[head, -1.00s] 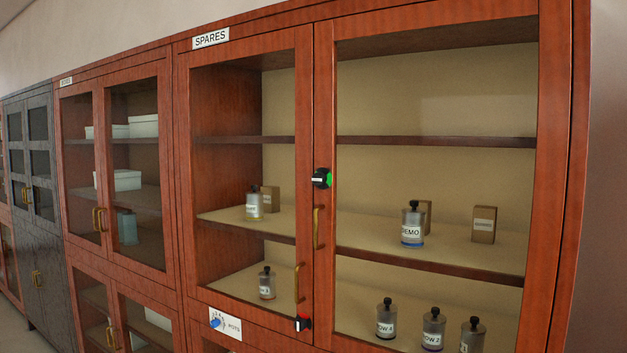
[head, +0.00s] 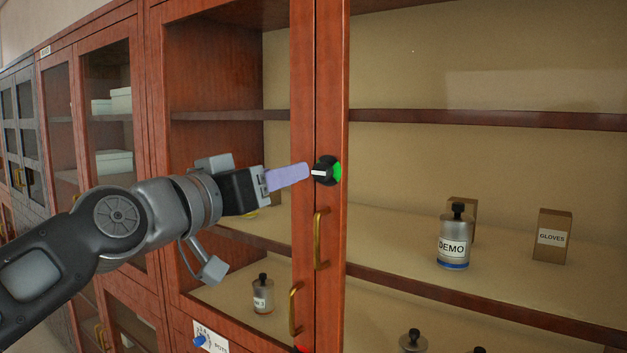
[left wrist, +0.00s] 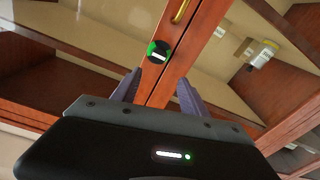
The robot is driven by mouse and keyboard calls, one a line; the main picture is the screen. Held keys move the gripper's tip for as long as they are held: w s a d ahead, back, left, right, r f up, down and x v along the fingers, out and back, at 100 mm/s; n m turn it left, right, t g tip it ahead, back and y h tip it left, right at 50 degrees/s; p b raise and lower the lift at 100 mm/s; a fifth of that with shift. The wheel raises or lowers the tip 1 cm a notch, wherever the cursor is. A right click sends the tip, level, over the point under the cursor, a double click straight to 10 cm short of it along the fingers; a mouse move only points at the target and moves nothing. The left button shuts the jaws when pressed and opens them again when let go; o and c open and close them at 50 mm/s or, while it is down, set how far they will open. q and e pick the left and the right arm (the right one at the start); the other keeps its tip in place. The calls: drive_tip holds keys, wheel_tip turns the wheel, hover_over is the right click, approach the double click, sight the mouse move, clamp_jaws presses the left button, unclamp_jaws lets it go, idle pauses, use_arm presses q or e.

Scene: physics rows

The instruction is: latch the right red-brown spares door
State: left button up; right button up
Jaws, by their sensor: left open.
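The right red-brown spares door (head: 333,90) is a wood frame with a large pane, and looks closed beside the left door (head: 302,75). A round black latch knob (head: 325,172) sits on its left stile, with a white bar lying about level and green showing at its right. A brass handle (head: 320,240) is below it. My left gripper (head: 306,172) is just left of the knob in the head view, its lilac fingers pointing at it. In the left wrist view the open fingers (left wrist: 159,76) are apart and empty, with the knob (left wrist: 158,52) beyond and between their tips. My right gripper is out of view.
Behind the pane stand a DEMO bottle (head: 453,240) and a GLOVES box (head: 554,237). The left door's brass handle (head: 295,308) is lower down. Another cabinet (head: 110,75) stands to the left.

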sight(318, 172)
use_arm(q)
drive_tip(key=shift+m+g, duration=0.5)
drive_tip(key=shift+m, duration=0.1)
drive_tip(key=x, duration=0.3)
drive_tip(key=p+x, duration=0.1)
drive_tip(key=x, duration=0.1)
drive_tip(key=p+x, duration=0.1)
drive_tip(key=x, duration=0.2)
drive_tip(key=shift+d+f, duration=0.3)
drive_tip(key=shift+d, duration=0.1)
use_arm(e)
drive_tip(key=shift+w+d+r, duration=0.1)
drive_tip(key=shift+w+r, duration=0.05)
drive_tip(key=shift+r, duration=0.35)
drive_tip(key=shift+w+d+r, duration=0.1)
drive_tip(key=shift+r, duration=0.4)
use_arm(q)
drive_tip(key=shift+c, duration=0.4)
clamp_jaws()
